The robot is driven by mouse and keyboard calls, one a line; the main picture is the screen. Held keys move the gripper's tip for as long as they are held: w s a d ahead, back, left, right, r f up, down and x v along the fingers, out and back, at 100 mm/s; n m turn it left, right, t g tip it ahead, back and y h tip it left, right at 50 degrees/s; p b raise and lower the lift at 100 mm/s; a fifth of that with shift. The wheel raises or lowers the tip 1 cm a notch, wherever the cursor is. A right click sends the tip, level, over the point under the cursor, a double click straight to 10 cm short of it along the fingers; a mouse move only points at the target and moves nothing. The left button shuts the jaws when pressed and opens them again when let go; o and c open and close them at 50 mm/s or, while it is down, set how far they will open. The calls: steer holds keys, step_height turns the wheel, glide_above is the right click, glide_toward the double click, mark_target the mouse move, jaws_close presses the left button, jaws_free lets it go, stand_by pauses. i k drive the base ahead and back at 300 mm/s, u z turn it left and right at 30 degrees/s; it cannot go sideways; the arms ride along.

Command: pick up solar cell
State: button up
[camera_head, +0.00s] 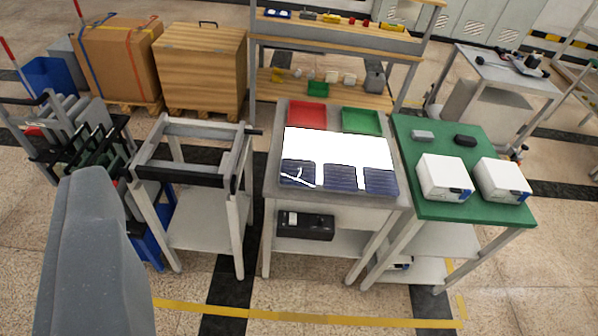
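Three dark blue solar cells lie side by side along the near edge of a white sheet (335,148) on the middle table (270,180). The left cell (298,181) carries a white jagged mark, perhaps a crack or a glare. The middle cell (340,178) and the right cell (380,182) look plain with fine lines. A grey rounded part of my own body fills the lower left, well short of the table and apart from the cells. No gripper fingertips can be made out.
A red tray (307,115) and a green tray (361,119) sit behind the sheet. To the right, a green-topped table (430,130) holds two white boxes (444,177). An empty grey frame stand (190,130) is on the left. The floor in front is clear, with yellow tape.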

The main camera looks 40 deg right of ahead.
mark_target(298, 173)
steer(key=u, duration=0.1)
steer(key=i, duration=1)
steer(key=z, duration=0.1)
